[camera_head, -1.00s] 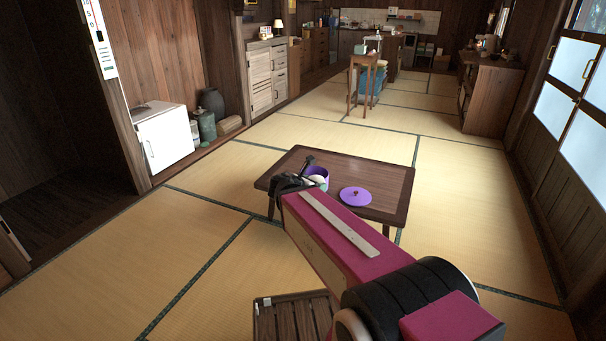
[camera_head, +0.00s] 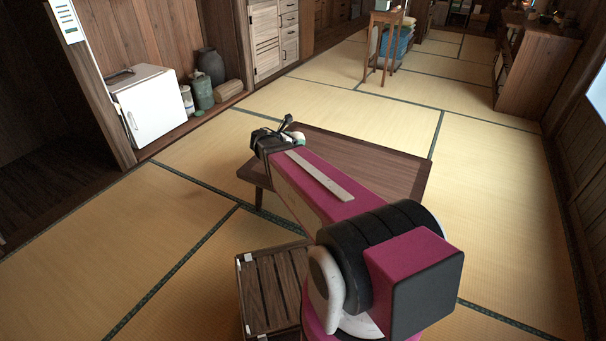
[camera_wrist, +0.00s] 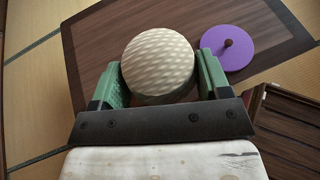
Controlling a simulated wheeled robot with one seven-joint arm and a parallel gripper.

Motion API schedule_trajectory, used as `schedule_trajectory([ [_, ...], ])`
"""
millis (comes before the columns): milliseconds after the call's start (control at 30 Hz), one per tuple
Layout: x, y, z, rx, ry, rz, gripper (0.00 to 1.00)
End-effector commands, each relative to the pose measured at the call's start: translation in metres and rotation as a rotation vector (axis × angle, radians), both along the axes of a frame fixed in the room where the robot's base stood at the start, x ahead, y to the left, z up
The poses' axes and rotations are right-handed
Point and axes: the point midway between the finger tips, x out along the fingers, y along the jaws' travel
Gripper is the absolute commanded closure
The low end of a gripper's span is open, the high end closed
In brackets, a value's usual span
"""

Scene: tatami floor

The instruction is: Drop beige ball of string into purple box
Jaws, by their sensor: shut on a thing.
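The beige ball of string (camera_wrist: 158,58) is round and woven-looking. It sits between the green fingers of my gripper (camera_wrist: 161,72), which is shut on it. In the head view my gripper (camera_head: 292,138) is over the far left part of the low wooden table (camera_head: 385,165), with only a small pale bit of the ball showing. The round purple lid (camera_wrist: 227,48) with a brown knob lies flat on the table, right of the ball in the wrist view. The purple box shows in neither current view. My arm covers part of the tabletop in the head view.
A slatted wooden crate (camera_head: 272,292) stands on the floor in front of the table. A small white fridge (camera_head: 149,106) and jars (camera_head: 203,92) stand by the left wall.

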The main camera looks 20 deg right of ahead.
Motion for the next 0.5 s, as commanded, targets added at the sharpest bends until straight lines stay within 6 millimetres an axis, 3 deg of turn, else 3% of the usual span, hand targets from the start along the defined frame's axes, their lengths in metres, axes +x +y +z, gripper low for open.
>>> schedule_trajectory([
  [33,0.028,-0.013,-0.02,-0.001,0.002,-0.035,0.54],
  [200,0.066,-0.051,-0.064,-0.003,0.001,-0.131,0.54],
  [333,0.081,-0.071,-0.086,-0.005,-0.001,-0.176,0.54],
  [500,0.087,-0.082,-0.097,-0.007,-0.002,-0.201,0.54],
])
